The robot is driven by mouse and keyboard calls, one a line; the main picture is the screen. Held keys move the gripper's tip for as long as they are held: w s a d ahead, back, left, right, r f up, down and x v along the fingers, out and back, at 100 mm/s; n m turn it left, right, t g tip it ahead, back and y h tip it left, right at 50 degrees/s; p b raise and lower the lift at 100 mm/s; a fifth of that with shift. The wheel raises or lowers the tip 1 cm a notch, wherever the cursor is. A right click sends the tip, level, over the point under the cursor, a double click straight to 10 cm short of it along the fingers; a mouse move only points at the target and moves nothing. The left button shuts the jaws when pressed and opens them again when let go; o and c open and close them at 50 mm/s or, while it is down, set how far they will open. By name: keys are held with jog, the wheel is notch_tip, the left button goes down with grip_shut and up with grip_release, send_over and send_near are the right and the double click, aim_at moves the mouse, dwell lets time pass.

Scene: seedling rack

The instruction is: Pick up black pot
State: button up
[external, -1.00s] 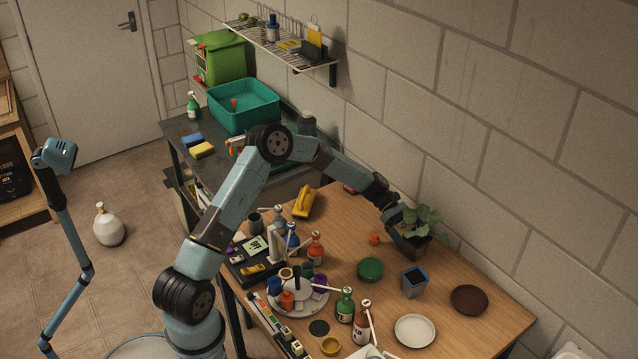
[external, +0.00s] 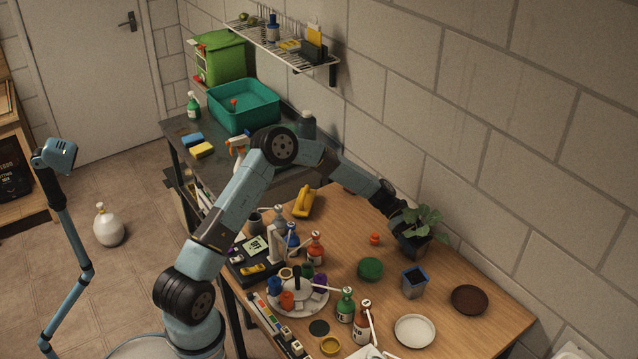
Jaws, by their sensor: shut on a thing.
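The black pot (external: 414,244) holds a leafy green plant (external: 426,219) and is at the back right of the wooden table, near the block wall. My gripper (external: 403,233) reaches it from the left and is shut on the pot. The fingers are dark against the dark pot, so their exact contact is hard to see. The pot looks slightly tilted, and I cannot tell clearly whether its base clears the table.
A grey pot with a blue rim (external: 414,282), a green round item (external: 370,268) and a small orange item (external: 375,239) stand near the pot. A brown saucer (external: 469,299) and a white plate (external: 415,331) lie to the front right. Bottles (external: 345,305) crowd the table's front left.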

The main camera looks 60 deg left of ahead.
jog(key=shift+c, duration=0.9)
